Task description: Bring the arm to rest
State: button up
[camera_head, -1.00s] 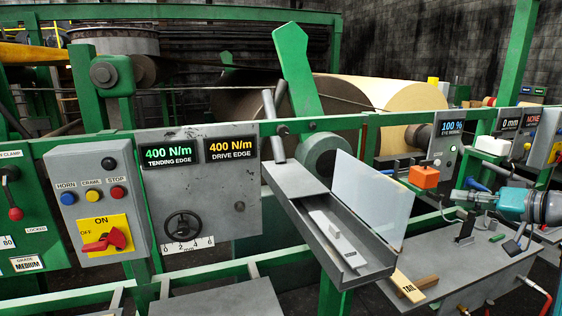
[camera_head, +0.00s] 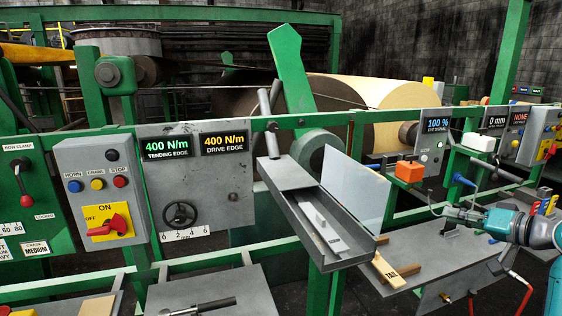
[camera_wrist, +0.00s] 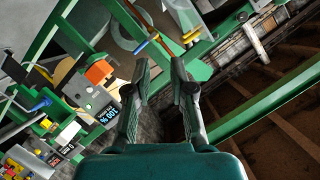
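My gripper (camera_head: 456,214) shows at the right of the head view, pointing left above a grey bench. The teal wrist and arm come in behind it from the right edge. In the wrist view my gripper (camera_wrist: 161,75) has its two dark fingers apart, with nothing between them. Beyond the fingers lie the machine's green rails and a dark floor. No contact between the gripper and anything else is visible.
The grey bench (camera_head: 440,262) lies below the gripper. An orange block (camera_head: 409,171) and a white block (camera_head: 478,141) sit on the green frame nearby. A grey tray (camera_head: 303,222) with a clear panel (camera_head: 350,206) stands to the left.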

jog(key=s+a+f+m+h, duration=0.1)
jog(key=s+a+f, duration=0.25)
jog(key=f, duration=0.65)
jog(key=s+a+f+m+t+h, duration=0.15)
jog(key=a+f, duration=0.25)
jog(key=f, duration=0.5)
jog(key=s+a+f+m+h, duration=0.2)
jog(key=s+a+f, duration=0.2)
jog(key=f, duration=0.6)
jog(key=s+a+f+h, duration=0.2)
jog(key=s+a+f, duration=0.2)
jog(key=s+f, duration=0.45)
jog(key=s+a+f+n+h, duration=0.1)
jog(key=s+a, duration=0.2)
jog(key=s, duration=0.7)
jog(key=s+a+f+n+h, duration=0.1)
jog(key=s+a, duration=0.1)
jog(key=s, duration=0.8)
jog(key=s+a+r+n, duration=0.1)
jog(key=s+r+n, duration=0.1)
jog(key=s+r, duration=0.3)
jog(key=s+a+r+n+y, duration=0.1)
jog(key=s+r, duration=0.4)
jog(key=s, duration=0.8)
jog(key=shift+a+r+n, duration=0.4)
jog(key=shift+a+n, duration=0.15)
jog(key=shift+n, duration=0.3)
jog(key=shift+a, duration=0.1)
